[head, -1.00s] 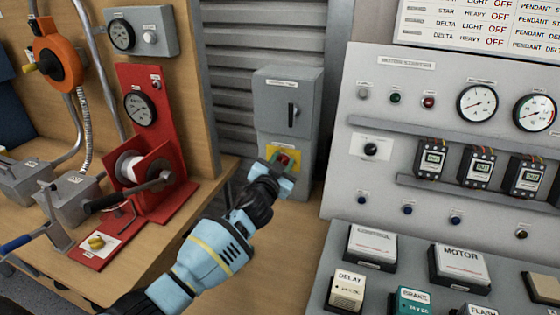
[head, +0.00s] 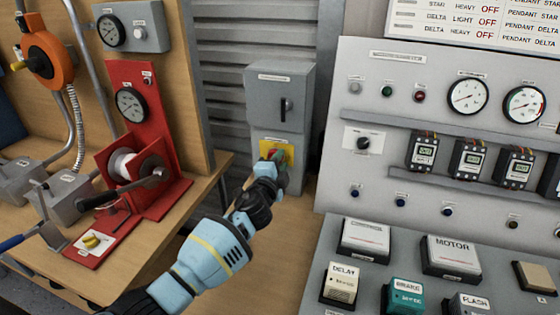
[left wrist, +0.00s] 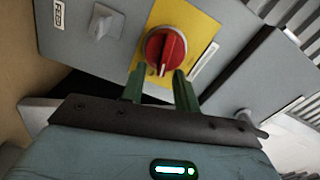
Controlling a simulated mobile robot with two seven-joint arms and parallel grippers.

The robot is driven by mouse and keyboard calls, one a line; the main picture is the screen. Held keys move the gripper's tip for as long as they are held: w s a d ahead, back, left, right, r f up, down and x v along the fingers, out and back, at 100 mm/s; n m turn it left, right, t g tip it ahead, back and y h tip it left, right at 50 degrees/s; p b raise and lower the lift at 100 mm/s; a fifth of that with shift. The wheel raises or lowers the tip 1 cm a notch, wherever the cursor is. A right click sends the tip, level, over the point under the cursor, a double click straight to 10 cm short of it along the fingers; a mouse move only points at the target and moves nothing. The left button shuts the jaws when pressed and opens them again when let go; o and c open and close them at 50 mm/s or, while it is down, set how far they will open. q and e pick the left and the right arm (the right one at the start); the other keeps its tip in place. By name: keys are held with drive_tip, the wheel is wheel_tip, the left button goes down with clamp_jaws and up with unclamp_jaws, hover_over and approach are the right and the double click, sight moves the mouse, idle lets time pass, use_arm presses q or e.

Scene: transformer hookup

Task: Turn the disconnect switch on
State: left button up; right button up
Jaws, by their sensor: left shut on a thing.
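The disconnect switch is a red rotary knob (head: 276,154) on a yellow plate (head: 264,146), low on the front of a grey box (head: 272,82). My left gripper (head: 270,165) is at the knob and partly hides it in the head view. In the left wrist view, the knob (left wrist: 166,47) has a raised grip with a white line pointing toward my gripper. My right gripper is not in view.
A black handle (head: 283,110) sits higher on the grey box. A red winch stand (head: 131,115) is on the wooden bench at left. A grey control panel (head: 330,160) with gauges stands close at right. In the wrist view, a grey toggle (left wrist: 104,21) is beside the yellow plate.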

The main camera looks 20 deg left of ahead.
use_arm(q)
drive_tip(key=shift+a+f+m, duration=0.4)
drive_tip(key=shift+f+m, duration=0.2)
drive_tip(key=shift+m, duration=0.5)
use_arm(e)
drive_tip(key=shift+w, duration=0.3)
use_arm(q)
drive_tip(key=shift+r, duration=0.1)
drive_tip(key=o, duration=0.7)
drive_tip(key=shift+a, duration=0.1)
drive_tip(key=o, duration=0.4)
drive_tip(key=shift+c, duration=0.2)
drive_tip(key=s+p, duration=0.1)
drive_tip(key=s, duration=0.6)
drive_tip(key=shift+s+p, duration=0.3)
drive_tip(key=shift+s, duration=0.05)
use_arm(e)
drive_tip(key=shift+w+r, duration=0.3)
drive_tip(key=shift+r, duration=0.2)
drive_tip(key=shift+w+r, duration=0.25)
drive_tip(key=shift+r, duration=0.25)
use_arm(q)
drive_tip(key=shift+r+m, duration=0.1)
drive_tip(key=shift+m, duration=0.2)
